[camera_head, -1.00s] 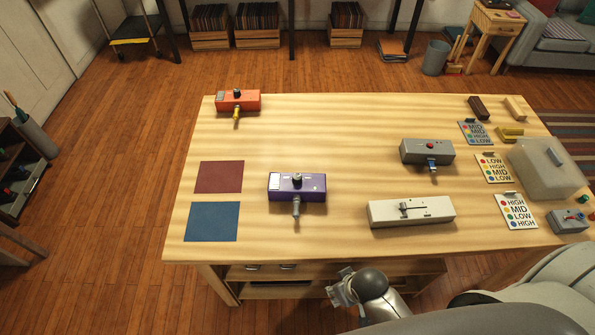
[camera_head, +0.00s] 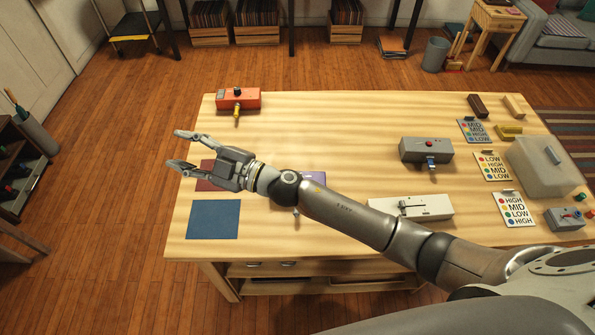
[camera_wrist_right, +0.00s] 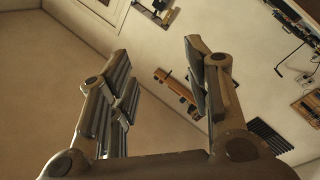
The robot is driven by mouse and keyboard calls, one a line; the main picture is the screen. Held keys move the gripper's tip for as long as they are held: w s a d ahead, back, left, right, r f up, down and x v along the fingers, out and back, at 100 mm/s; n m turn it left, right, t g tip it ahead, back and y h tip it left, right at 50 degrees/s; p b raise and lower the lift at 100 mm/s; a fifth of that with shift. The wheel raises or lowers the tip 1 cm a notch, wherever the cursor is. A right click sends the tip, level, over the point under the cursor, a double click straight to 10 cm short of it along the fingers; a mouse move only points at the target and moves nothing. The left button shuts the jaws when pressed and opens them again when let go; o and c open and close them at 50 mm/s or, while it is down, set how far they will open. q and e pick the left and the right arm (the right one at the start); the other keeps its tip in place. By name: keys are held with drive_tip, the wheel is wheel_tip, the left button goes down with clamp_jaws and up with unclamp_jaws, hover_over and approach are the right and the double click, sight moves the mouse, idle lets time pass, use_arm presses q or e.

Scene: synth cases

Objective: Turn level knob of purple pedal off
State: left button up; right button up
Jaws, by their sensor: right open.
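The purple pedal (camera_head: 316,178) lies on the wooden table, mostly hidden behind my right forearm. Only its right end and a bit of the grey plug below the arm show. Its knob is hidden. My right gripper (camera_head: 178,150) is open and empty, reaching left over the dark red square, left of the purple pedal. In the right wrist view the two fingers of the right gripper (camera_wrist_right: 160,75) are spread with nothing between them, facing a wall. My left gripper is not in view.
An orange pedal (camera_head: 251,98) sits at the back left. A grey pedal (camera_head: 426,151), a white slider box (camera_head: 436,207), cards and a clear-lidded bin (camera_head: 545,172) stand on the right. A blue square (camera_head: 213,220) lies front left. The table's back middle is clear.

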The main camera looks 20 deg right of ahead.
drive_tip(key=s+f+n+g+h, duration=0.3)
drive_tip(key=s+f+n+g, duration=0.1)
drive_tip(key=f+n+g, duration=0.55)
drive_tip(key=w+d+f+g+h, duration=0.15)
drive_tip(key=d+h, duration=0.25)
drive_tip(key=d, duration=0.5)
drive_tip(key=w+d+f+h, duration=0.1)
drive_tip(key=w+d+h, duration=0.25)
drive_tip(key=d, duration=0.45)
drive_tip(key=w+d+f+h, duration=0.1)
drive_tip(key=w+d+h, duration=0.1)
drive_tip(key=d+h, duration=0.5)
drive_tip(key=f, duration=0.2)
drive_tip(key=f+y+p, duration=0.1)
drive_tip(key=f, duration=0.2)
drive_tip(key=d+f+y+p, duration=0.1)
drive_tip(key=f, duration=0.2)
drive_tip(key=shift+w+d+m+y, duration=0.1)
drive_tip(key=shift+w+m+y, duration=0.15)
drive_tip(key=shift+w, duration=0.05)
drive_tip(key=shift+f, duration=0.85)
